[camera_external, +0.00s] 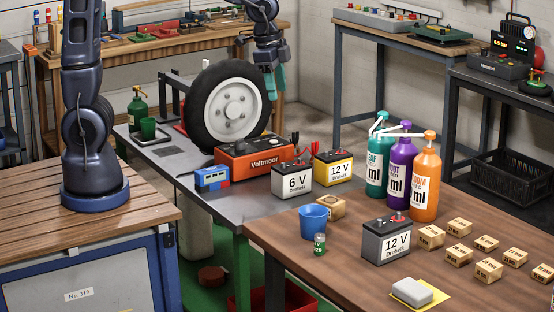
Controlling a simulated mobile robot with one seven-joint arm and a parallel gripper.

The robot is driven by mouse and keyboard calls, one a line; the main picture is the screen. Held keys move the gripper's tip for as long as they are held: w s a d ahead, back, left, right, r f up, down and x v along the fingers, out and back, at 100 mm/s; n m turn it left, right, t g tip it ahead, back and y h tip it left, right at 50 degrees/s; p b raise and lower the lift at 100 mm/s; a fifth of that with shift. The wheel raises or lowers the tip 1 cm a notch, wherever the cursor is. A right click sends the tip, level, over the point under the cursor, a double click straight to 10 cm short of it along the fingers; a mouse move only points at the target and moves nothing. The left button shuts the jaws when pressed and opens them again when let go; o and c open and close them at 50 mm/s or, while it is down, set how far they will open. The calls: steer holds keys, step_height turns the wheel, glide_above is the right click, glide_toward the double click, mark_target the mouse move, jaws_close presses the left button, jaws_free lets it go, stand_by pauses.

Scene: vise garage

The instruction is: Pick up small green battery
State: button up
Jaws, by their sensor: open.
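The small green battery (319,244) looks like a short green cylinder with a pale top. It stands upright on the brown wooden table (285,265), just in front of a blue cup (313,222). My gripper (275,80) has teal fingers pointing down. It hangs high at the top of the view, beside the tyre, well above and behind the battery. It is open, and I see nothing between its fingers.
A grey 12 V battery (387,240) stands right of the green battery, with several small wooden boxes beyond. Tall pump bottles (401,175) stand behind. The grey table holds a tyre (228,105), an orange charger (253,158) and white (292,181) and yellow (333,168) batteries.

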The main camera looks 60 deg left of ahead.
steer(key=d+f+m+g, duration=0.1)
steer(key=d+f+m, duration=0.1)
steer(key=d+f, duration=0.4)
steer(key=d+f+m, duration=0.2)
steer(key=d+f, duration=0.1)
steer(key=d, duration=0.5)
steer(key=m, duration=0.4)
glide_above(320, 234)
steer(key=shift+g+y, duration=0.4)
step_height(320, 234, down, 10)
steer(key=shift+d+f, duration=0.1)
steer(key=shift+s+d+f, duration=0.1)
steer(key=shift+d+f, duration=0.05)
steer(key=shift+f, duration=0.35)
steer(key=shift+a+f, duration=0.15)
steer(key=shift+f, duration=2.4)
steer(key=shift+a+f, duration=0.1)
steer(key=shift+f, duration=2.45)
jaws_close()
steer(key=shift+r, duration=0.15)
